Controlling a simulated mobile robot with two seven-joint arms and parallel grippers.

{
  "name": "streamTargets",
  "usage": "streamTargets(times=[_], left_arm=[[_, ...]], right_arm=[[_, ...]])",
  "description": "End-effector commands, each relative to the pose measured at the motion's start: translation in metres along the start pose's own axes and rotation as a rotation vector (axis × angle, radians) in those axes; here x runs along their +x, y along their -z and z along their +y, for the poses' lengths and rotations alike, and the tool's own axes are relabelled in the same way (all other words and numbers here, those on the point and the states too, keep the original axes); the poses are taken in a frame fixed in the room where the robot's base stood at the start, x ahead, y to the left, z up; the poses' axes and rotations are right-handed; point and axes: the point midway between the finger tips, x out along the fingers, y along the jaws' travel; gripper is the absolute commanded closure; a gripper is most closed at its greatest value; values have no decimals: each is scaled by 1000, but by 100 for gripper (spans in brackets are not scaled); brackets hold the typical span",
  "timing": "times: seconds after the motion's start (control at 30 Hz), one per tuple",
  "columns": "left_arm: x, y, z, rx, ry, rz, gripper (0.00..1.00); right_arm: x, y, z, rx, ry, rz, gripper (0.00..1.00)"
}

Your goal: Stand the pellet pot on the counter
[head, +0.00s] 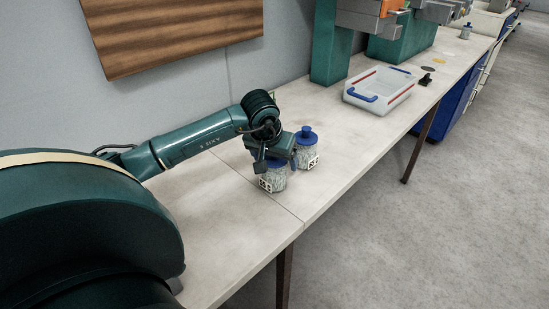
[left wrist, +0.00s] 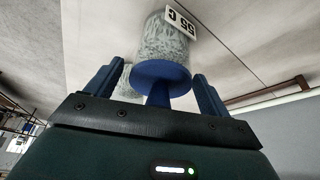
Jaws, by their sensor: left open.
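Two clear pots of pale pellets with blue lids stand close together on the counter (head: 215,220). The nearer pot (head: 273,181) is upright under my left gripper (head: 276,159), which hides most of its lid. The farther pot (head: 307,156) stands just right of it, its blue knobbed lid in plain view. In the left wrist view, a pot (left wrist: 165,42) with a white tag shows its blue lid and knob (left wrist: 157,93) between my spread, open fingers, with a gap on each side. Part of another pot (left wrist: 127,88) shows behind. My right gripper is out of view.
A clear tray (head: 380,97) with a blue handle stands farther along the counter, beside a teal machine (head: 330,50). A small black item (head: 426,79) lies beyond it. The counter between pots and tray is clear. The front edge runs close to the pots.

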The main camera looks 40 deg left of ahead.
Motion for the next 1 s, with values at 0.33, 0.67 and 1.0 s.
streamTargets(times=[0.33,0.67,1.0], left_arm=[[-63,2,-1,2,1,6,19],[-115,1,0,0,-1,2,19],[-121,1,0,-1,0,0,19]], right_arm=[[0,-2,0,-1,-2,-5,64],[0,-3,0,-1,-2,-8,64],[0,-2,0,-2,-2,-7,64]])
